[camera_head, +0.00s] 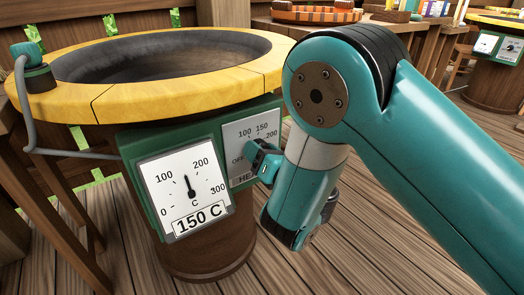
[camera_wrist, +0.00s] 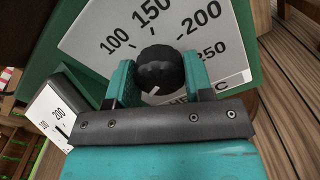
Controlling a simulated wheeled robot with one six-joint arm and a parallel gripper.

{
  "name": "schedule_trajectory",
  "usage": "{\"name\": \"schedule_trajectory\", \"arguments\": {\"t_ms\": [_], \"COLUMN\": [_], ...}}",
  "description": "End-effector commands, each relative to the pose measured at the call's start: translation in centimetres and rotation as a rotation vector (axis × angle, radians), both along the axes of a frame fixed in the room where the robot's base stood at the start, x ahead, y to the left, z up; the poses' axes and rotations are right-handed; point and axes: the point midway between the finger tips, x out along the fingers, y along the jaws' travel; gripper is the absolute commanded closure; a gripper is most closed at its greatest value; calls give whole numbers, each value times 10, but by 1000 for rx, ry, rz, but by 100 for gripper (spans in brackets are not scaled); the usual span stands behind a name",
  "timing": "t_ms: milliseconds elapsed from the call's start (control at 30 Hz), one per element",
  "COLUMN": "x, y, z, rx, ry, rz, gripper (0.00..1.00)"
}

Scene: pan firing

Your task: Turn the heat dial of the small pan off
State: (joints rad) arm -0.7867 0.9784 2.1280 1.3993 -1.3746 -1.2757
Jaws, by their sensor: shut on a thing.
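The small pan (camera_head: 150,60) has a yellow rim and a dark bowl on a round wooden base. In the wrist view my gripper (camera_wrist: 160,76) is shut on the black dial knob (camera_wrist: 158,64), one teal finger on each side. A small white mark shows on the knob's lower edge. The panel's 100 to 250 numbers show around it; OFF is hidden there.
A temperature gauge (camera_head: 186,190) beside the panel reads 150 C. A grey pipe with a green fitting (camera_head: 38,72) runs at the pan's left. Another pan station (camera_head: 495,75) stands far right. The plank floor (camera_head: 400,220) is open around my arm.

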Motion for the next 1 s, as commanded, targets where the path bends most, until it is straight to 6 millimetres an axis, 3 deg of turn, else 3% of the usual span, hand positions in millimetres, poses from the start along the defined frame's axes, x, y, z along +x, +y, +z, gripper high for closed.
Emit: {"name": "schedule_trajectory", "arguments": {"t_ms": [400, 967, 1000], "x": [-2, -1, -1], "y": [3, 2, 2], "z": [-1, -2, -2], "rx": [-160, -185, -186], "ry": [-108, -124, -124], "rz": [11, 9, 8], "gripper": [76, 76, 48]}}
